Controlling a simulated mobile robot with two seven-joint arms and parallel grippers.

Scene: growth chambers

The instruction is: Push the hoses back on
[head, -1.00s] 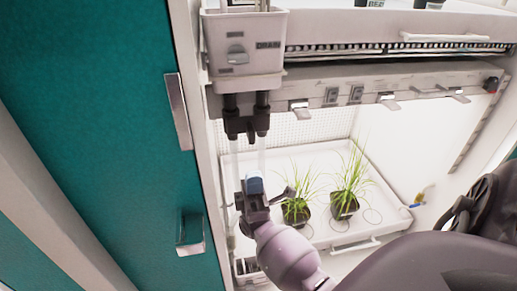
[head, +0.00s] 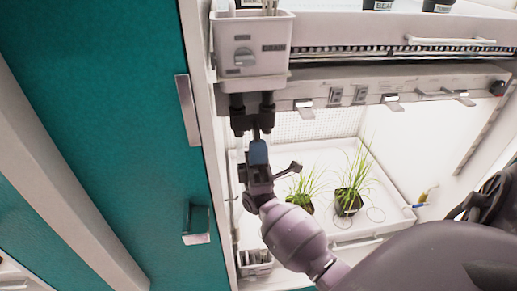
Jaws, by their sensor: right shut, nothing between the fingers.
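A white box (head: 262,82) with a knob and a label on the right hangs at the upper left of the chamber. Clear hoses are hard to make out now, with my gripper in front of that area. My right gripper (head: 258,140) points up just below the fittings, its fingers shut with nothing seen between them. Whether its tips touch the fittings, I cannot tell. My left gripper is not in view.
Two potted grass plants, the left (head: 300,204) and the right (head: 347,202), stand in a white tray (head: 385,225). A teal door (head: 110,120) with metal handles fills the left. A small bin (head: 255,268) stands low down. A grey rail with clips (head: 388,102) runs above the tray.

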